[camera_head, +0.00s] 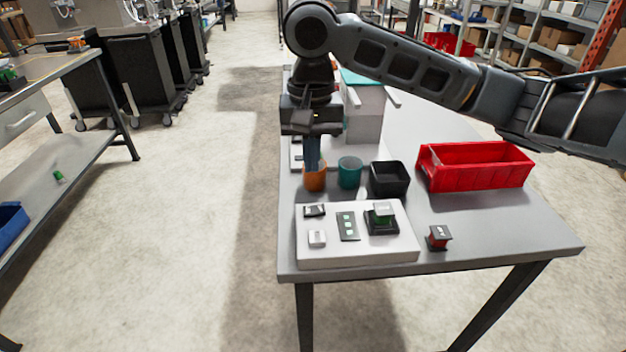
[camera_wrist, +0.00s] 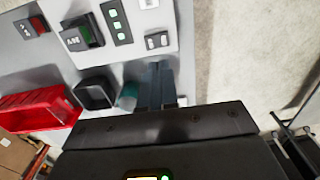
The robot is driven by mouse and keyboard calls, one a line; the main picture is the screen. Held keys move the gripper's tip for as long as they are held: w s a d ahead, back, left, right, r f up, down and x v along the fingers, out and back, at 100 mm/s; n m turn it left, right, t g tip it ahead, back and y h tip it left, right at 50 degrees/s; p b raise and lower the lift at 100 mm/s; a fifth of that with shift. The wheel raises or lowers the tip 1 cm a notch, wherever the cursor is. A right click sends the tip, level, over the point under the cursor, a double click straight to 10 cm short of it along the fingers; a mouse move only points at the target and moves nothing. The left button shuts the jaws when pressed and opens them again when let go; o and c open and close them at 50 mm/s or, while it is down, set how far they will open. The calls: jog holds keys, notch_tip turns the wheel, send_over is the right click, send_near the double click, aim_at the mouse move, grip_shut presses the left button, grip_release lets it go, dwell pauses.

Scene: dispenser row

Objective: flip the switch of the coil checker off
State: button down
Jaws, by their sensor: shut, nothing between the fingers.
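The coil checker is a white box (camera_head: 333,256) at the table's near left. Its dark rocker switch (camera_head: 314,211) sits at the far left corner, and it also shows in the wrist view (camera_wrist: 157,41). I cannot tell its position clearly. A strip with several pale green lights (camera_head: 348,226) is beside it. A black socket holds a green-and-grey coil (camera_head: 382,217). My gripper (camera_head: 313,167) is shut and empty, pointing down beyond the switch, in front of or over the orange cup. In the wrist view its fingertips (camera_wrist: 160,68) are just short of the box's edge.
An orange cup (camera_head: 314,182), a teal cup (camera_head: 349,173) and a black bin (camera_head: 389,179) stand behind the box. A red bin (camera_head: 476,167) is at the right. A red-and-black coil (camera_head: 437,237) is on the table, right of the box. The table's front right is clear.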

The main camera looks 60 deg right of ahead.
notch_tip(320, 180, up, 4)
send_over(320, 208)
jog(key=w+a, duration=0.1)
jog(key=shift+w+a, duration=0.1)
jog(key=shift+w, duration=0.05)
jog(key=n+b, duration=0.2)
jog(key=n, duration=0.4)
jog(key=n+b, duration=0.2)
jog(key=n, duration=0.4)
jog(key=n+g+h+b, duration=0.1)
jog(key=n+b, duration=0.1)
jog(key=n, duration=0.4)
jog(key=shift+w+a+r, duration=0.1)
jog(key=shift+w+a, duration=0.1)
jog(key=shift+w, duration=0.05)
jog(key=f, duration=0.4)
jog(key=s+f, duration=0.1)
jog(key=f, duration=0.4)
jog(key=d+f, duration=0.1)
jog(key=f, duration=0.4)
jog(key=shift+s+b, duration=0.25)
jog(key=shift+b, duration=0.1)
jog(key=shift+d, duration=0.1)
